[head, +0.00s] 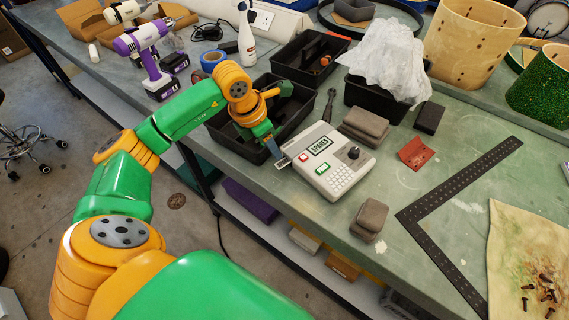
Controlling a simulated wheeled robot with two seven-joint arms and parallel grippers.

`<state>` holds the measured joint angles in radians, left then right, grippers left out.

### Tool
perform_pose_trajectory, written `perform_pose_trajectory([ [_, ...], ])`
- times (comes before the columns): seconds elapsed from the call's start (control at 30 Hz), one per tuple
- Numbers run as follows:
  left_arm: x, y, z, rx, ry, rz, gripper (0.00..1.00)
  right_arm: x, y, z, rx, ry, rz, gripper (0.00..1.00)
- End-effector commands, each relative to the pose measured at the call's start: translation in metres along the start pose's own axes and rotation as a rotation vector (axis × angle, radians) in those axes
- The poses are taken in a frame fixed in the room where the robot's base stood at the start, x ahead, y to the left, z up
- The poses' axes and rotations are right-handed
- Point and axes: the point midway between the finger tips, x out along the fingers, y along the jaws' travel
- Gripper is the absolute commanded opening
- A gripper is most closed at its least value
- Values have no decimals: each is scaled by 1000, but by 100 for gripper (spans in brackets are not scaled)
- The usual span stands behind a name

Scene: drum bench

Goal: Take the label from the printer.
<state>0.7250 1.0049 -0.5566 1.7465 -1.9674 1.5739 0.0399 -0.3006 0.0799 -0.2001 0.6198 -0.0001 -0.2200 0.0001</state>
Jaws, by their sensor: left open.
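The label printer (347,180) is a white device on the bench, with a display reading SPARES, a red key, green keys and a dark knob. A small pale label (282,163) sticks out at its left side. My left gripper (273,149) is open, just above and beyond the label, close to the printer's left edge. I cannot tell whether a fingertip touches the label. My right gripper is out of view.
A black tray (229,138) lies under my left wrist, and another black tray (290,58) stands behind. Grey sanding blocks (362,128) sit right of the printer, with a black steel square (460,182) farther right. Two drills (145,60) stand at the back left.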

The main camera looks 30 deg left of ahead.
Motion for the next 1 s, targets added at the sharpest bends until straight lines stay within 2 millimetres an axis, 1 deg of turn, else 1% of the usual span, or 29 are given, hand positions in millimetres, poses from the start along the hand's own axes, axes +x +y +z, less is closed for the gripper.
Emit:
perform_pose_trajectory([
  [0.03, 13, 0, -2, 0, -1, -2, 48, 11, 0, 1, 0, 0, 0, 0],
  [0.1, 23, -1, -1, 1, -2, -3, 48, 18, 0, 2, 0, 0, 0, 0],
  [0.4, 65, -1, -2, 1, -1, -3, 48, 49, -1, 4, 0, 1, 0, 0],
  [0.5, 73, -1, -1, 1, -2, -3, 48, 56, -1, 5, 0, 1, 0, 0],
  [0.67, 80, -2, 0, 2, -2, -4, 48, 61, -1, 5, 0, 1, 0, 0],
  [0.97, 79, -2, 1, 2, -2, -4, 48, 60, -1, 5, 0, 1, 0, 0],
  [1.0, 79, -2, 1, 2, -2, -4, 37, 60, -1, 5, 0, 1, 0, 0],
])
